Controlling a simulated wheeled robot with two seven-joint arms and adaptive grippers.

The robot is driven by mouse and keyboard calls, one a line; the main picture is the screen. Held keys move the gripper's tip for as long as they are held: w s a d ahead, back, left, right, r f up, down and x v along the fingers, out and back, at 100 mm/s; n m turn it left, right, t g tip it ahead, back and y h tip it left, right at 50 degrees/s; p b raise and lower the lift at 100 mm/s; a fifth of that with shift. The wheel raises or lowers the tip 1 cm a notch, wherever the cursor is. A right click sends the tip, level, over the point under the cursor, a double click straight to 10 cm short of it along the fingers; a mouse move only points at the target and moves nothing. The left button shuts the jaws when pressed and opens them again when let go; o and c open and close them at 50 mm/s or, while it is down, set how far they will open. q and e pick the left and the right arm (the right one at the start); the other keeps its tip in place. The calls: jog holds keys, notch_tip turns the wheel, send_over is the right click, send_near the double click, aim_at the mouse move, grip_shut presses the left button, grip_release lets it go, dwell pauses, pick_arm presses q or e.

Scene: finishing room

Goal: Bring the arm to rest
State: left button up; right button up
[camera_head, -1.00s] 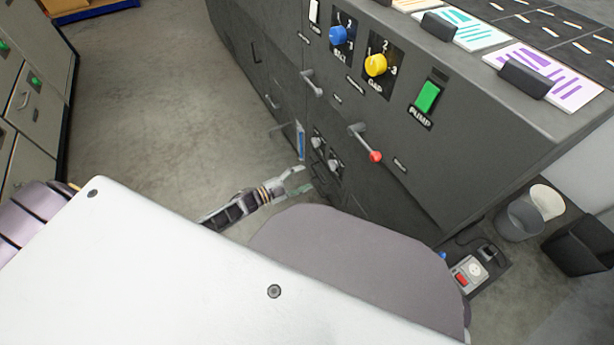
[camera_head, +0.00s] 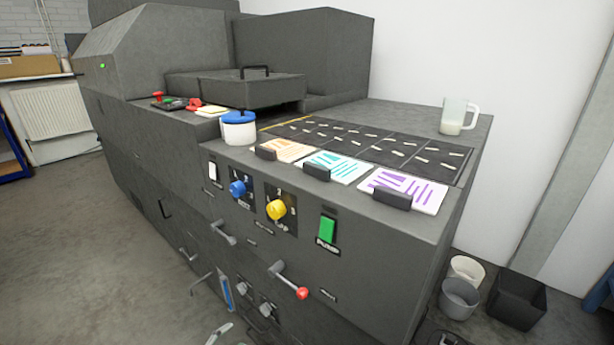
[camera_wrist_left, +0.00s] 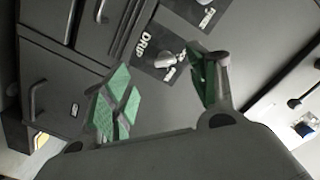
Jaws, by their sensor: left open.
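My left gripper (camera_wrist_left: 160,92) shows in the left wrist view with its two green-padded fingers spread apart and nothing between the pads. Behind the fingers is the dark machine front with a small pale knob (camera_wrist_left: 172,60) marked DRIP. In the head view only the tips of the left gripper (camera_head: 222,335) show at the bottom edge, low in front of the machine (camera_head: 180,190). The rest of the left arm is out of that view. I cannot tell the exact gap between the fingers and the panel. My right gripper is in neither view.
The machine front has a blue knob (camera_head: 238,188), a yellow knob (camera_head: 277,209), a green PUMP switch (camera_head: 327,229) and a red-tipped lever (camera_head: 301,293) sticking out. Bins (camera_head: 459,298) stand at the right. The floor (camera_head: 90,250) at the left is open.

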pick_arm(q)
jog(key=w+a+f+n+g+y, duration=0.25)
jog(key=w+a+n+y, duration=0.25)
jog(key=a+n+y, duration=0.3)
jog(key=s+d+r+n+g+h, duration=0.1)
jog(key=s+d+r+n+g, duration=0.1)
jog(key=s+d+r, duration=0.6)
jog(key=s+d+r+n+g, duration=0.2)
jog(key=s+d+r, duration=0.45)
jog(key=d, duration=0.45)
jog(key=s+d+f+n+g+p, duration=0.1)
jog(key=s+f, duration=0.4)
jog(key=s, duration=0.6)
jog(key=shift+s+d+f+n+g, duration=0.3)
jog(key=shift+s+f+n+g, duration=0.1)
jog(key=shift+g, duration=0.15)
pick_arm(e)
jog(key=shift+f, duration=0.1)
pick_arm(q)
jog(key=shift+a+f+p, duration=0.1)
jog(key=shift+f+p, duration=0.05)
jog(key=shift+p, duration=0.3)
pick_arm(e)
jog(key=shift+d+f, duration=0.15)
pick_arm(q)
jog(key=shift+f+p, duration=0.2)
jog(key=shift+p, duration=0.4)
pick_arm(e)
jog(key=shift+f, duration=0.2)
